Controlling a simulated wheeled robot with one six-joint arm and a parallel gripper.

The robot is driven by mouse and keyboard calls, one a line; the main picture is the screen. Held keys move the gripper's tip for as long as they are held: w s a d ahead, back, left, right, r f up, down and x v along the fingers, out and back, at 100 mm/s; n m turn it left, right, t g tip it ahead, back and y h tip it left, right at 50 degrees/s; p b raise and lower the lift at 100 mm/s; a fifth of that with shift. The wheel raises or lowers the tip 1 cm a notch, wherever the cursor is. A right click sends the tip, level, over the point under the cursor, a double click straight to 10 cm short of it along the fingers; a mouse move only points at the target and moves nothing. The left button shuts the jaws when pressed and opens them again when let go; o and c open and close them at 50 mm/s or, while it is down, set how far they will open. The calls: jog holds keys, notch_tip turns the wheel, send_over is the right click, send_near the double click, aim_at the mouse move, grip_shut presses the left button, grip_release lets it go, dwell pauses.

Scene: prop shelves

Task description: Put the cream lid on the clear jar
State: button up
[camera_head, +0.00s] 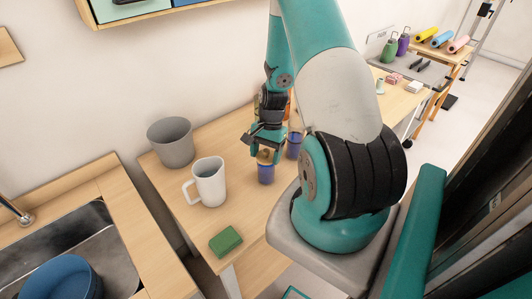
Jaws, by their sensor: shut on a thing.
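My gripper (264,151) points down over the wooden table, in the middle of the camera_head view. It is shut on a small tan-cream piece (266,157) that looks like the cream lid. This piece is directly above a small blue-purple see-through-looking jar (266,175), which stands upright on the table. I cannot tell whether the lid touches the jar's rim. A second blue-purple container (294,148) stands behind and to the right, partly hidden by my arm. Which of the two is the clear jar is not certain from the colour.
A white mug (209,182) and a grey pot (171,143) stand to the left on the table (180,204). A green sponge (225,241) lies near the front edge. A sink (62,247) with a blue bowl (62,279) is at lower left.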

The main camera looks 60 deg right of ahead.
jog(key=shift+f, duration=0.45)
dwell(0.7)
jog(key=o, duration=1)
jog(key=shift+r, duration=0.1)
jog(key=b+v, duration=0.3)
jog(key=v, duration=1.4)
jog(key=shift+r+b, duration=0.15)
jog(key=shift+b, duration=0.15)
